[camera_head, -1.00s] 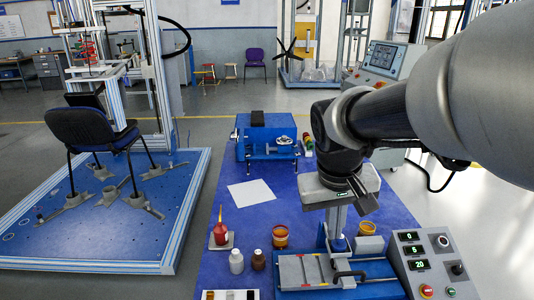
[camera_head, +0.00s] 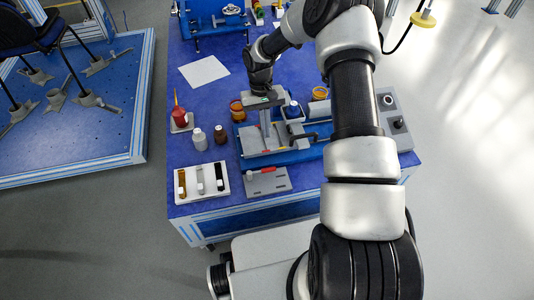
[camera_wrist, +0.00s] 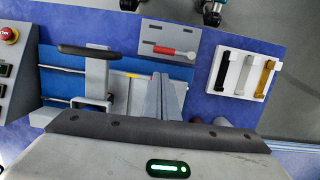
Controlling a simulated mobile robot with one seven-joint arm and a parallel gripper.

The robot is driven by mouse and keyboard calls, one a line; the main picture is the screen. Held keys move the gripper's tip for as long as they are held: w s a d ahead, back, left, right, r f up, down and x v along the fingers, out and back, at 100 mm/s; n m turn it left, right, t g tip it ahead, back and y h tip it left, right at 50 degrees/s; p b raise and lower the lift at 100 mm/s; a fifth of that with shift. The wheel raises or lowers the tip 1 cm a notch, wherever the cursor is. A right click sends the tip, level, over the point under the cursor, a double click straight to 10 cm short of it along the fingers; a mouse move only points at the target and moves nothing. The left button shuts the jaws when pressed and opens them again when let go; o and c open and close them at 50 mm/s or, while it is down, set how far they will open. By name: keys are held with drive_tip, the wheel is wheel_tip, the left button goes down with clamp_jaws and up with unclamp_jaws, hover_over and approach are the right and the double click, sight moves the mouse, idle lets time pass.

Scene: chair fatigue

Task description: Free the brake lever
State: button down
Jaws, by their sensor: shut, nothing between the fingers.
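The brake lever (camera_head: 304,136) is a bar with a dark grip on the blue test fixture (camera_head: 318,152). In the wrist view the lever's dark grip (camera_wrist: 90,50) lies crosswise at the upper left, joined to a grey upright bracket (camera_wrist: 97,80). My gripper (camera_head: 266,145) points down over the fixture's grey plate, to the left of the lever. In the wrist view my gripper's grey fingers (camera_wrist: 161,82) are together and empty, apart from the lever and right of its bracket. The gripper body hides the near part of the fixture.
A grey board with a red-handled tool (camera_head: 262,171) lies in front of the fixture. A white tray (camera_head: 204,196) with three bars is left of it. A control box (camera_head: 397,125) stands right.

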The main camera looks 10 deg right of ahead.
sight(263, 171)
drive_tip(key=x, duration=0.3)
drive_tip(key=shift+w+a+f, duration=0.15)
drive_tip(key=shift+w, duration=0.05)
drive_tip(key=b+x, duration=0.2)
drive_tip(key=x, duration=0.8)
drive_tip(key=shift+s+a, duration=0.1)
drive_tip(key=shift+a, duration=0.1)
drive_tip(key=shift+s+m, duration=0.1)
drive_tip(key=shift+m, duration=0.2)
